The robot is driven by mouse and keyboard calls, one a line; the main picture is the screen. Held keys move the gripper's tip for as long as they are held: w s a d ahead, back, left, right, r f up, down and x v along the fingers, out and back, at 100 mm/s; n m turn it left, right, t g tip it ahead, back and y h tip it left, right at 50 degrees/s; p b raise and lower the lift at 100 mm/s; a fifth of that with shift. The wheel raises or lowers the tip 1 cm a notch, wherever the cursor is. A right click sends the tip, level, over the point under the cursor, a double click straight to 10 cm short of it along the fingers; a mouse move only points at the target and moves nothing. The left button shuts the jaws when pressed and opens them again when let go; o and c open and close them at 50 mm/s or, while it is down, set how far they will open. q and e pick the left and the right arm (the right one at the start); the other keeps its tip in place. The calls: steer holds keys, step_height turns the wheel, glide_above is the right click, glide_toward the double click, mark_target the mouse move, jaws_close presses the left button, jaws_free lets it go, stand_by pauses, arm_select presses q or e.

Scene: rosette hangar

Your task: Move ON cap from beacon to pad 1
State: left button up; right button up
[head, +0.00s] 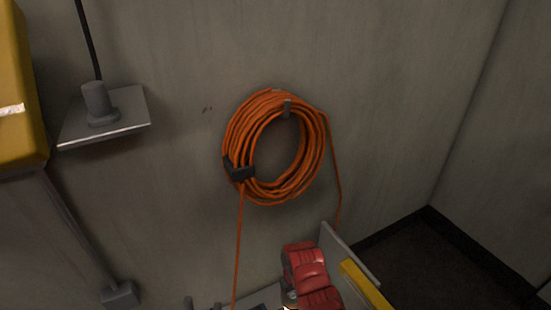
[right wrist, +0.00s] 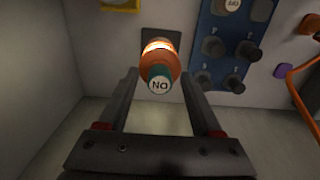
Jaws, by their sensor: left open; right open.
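The ON cap (right wrist: 160,80), teal with a white lettered face, shows in the right wrist view on the end of the beacon (right wrist: 157,58). The beacon is orange with a glowing band and stands out from a dark square plate on the wall. The lettering is upside down from here. My right gripper (right wrist: 159,76) is open, with its fingers on either side of the cap; I cannot tell whether they touch it. A blue panel (right wrist: 229,28) to the right carries several dark round pads; their labels are too small to read. My left gripper is not in view.
Another white-faced cap (right wrist: 233,4) sits high on the blue panel. An orange cable (right wrist: 293,88) and a purple piece (right wrist: 282,71) are at right. The head view shows an orange cable coil (head: 233,130), a grey bracket (head: 130,108) and a red object (head: 308,270).

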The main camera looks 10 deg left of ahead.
mark_target(293, 296)
stand_by(0.4)
jaws_close()
stand_by(1.2)
steer(key=shift+r, duration=0.1)
steer(key=shift+r+p, duration=2.85)
steer(key=shift+r, duration=0.05)
